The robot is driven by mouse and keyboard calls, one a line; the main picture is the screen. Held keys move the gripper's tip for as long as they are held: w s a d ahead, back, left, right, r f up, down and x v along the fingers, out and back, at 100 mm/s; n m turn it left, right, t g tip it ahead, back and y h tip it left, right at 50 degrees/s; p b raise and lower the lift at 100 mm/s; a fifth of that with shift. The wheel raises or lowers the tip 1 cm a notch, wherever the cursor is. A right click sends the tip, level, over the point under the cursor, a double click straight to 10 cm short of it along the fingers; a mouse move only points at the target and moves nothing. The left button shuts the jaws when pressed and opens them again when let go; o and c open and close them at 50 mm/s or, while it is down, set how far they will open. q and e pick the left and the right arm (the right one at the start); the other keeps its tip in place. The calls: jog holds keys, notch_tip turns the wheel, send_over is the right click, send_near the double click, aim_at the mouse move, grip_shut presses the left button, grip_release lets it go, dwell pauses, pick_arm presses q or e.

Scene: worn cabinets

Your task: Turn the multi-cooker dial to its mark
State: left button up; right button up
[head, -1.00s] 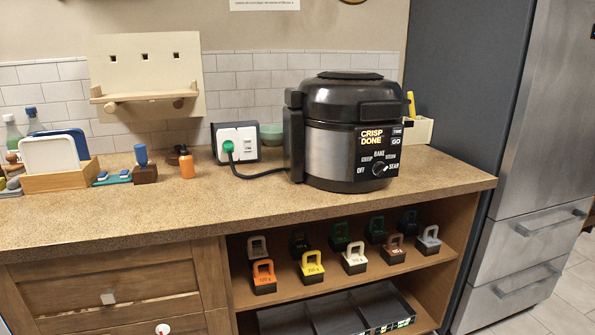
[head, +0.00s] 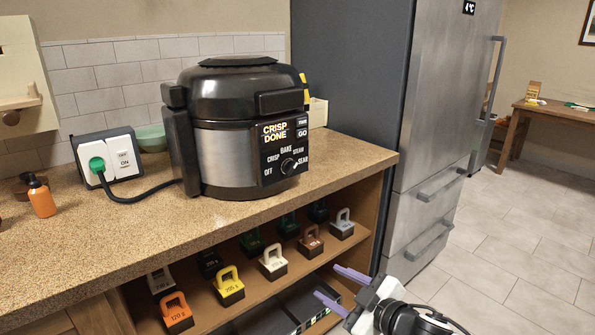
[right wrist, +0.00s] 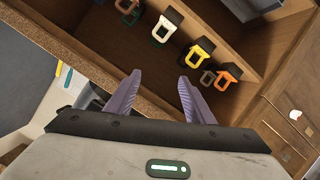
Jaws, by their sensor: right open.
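The multi-cooker (head: 230,165) stands upright on the speckled counter, black with a silver band. Its front panel shows CRISP DONE and a round black dial (head: 288,165) ringed by OFF, CRISP, BAKE, STEAM and SEAR. The dial's pale pointer appears to aim up and right, toward the STEAM–SEAR side. My right gripper (head: 337,283) is low at the front, below and right of the cooker, by the open shelf. Its two purple fingers are apart and empty; they also show in the right wrist view (right wrist: 157,90). My left gripper is out of view.
The counter (head: 110,230) has a front edge above an open shelf of handled weights, such as a yellow one (head: 229,287). A power box (head: 107,160) with a green plug and black cord sits left of the cooker. A fridge (head: 430,130) stands right.

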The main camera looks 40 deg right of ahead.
jog(key=w+d+r+n+t, duration=0.1)
jog(key=w+r, duration=0.2)
jog(key=r, duration=0.4)
jog(key=w+d+r+n+t, duration=0.1)
jog(key=w+d+r, duration=0.1)
jog(key=r, duration=0.4)
jog(key=n+t+y, duration=0.2)
send_near(293, 169)
jog(key=s, duration=0.2)
jog(key=shift+h, duration=0.4)
jog(key=w, duration=0.2)
jog(key=w+p, duration=0.1)
jog(key=w, duration=0.5)
jog(key=shift+a+r, duration=0.35)
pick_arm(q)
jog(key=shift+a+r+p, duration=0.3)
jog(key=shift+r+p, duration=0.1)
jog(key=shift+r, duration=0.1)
pick_arm(e)
jog(key=shift+w+a+f, duration=0.1)
jog(key=shift+w+f, duration=0.05)
jog(key=shift+w, duration=0.7)
jog(key=c, duration=1)
